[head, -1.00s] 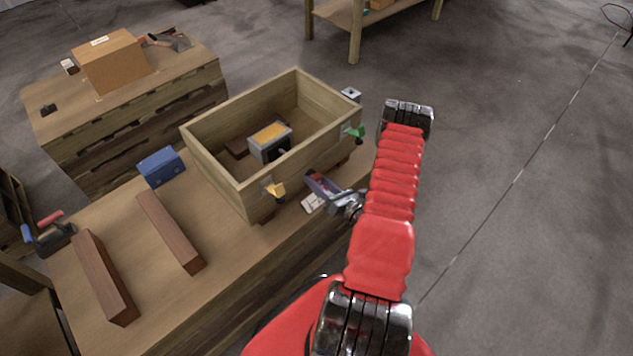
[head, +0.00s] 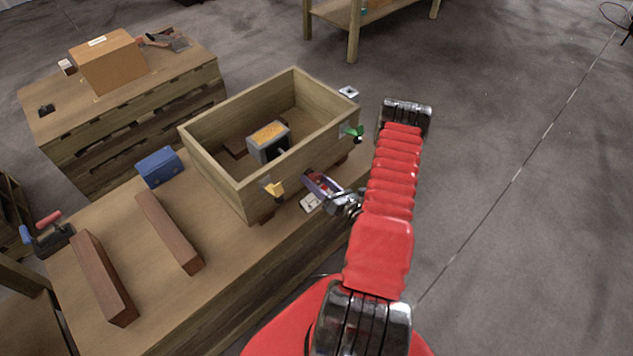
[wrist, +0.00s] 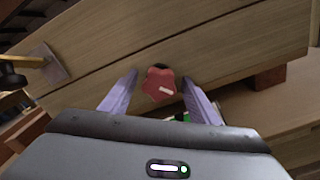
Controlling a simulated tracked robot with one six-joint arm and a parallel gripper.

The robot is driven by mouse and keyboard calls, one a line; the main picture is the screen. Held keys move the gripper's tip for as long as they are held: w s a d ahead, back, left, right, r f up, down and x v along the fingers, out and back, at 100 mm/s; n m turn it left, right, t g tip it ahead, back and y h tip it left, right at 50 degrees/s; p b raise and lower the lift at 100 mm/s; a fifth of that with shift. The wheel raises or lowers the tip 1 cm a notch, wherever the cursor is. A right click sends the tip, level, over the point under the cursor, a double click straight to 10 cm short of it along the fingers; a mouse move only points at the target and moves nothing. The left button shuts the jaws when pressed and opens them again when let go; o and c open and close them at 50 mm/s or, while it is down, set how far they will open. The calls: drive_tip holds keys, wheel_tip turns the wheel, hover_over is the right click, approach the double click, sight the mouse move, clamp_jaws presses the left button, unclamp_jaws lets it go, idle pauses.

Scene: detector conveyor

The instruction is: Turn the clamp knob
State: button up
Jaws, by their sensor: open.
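The clamp knob (wrist: 159,84) is a red lobed knob with a pale mark on its face, on the side of the wooden box. In the wrist view it lies between the tips of my gripper (wrist: 158,92), whose two purple fingers stand apart on either side of it. I cannot tell whether either finger touches it. In the head view my gripper (head: 322,186) is at the near long side of the wooden box (head: 217,188), and the red knob shows only in small part between the fingers.
The box holds a grey device with a yellow top (head: 270,133). A yellow clamp (head: 273,188) and a green-handled part (head: 354,131) stick out from the box on either side of my gripper. A blue box (head: 159,167) and two brown bars (head: 168,232) lie on the workbench.

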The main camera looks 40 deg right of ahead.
drive_tip(key=shift+s, duration=0.1)
drive_tip(key=s, duration=1.3)
drive_tip(key=shift+s+d, duration=0.2)
drive_tip(key=shift+s, duration=0.15)
drive_tip(key=shift+f, duration=0.1)
idle(1.0)
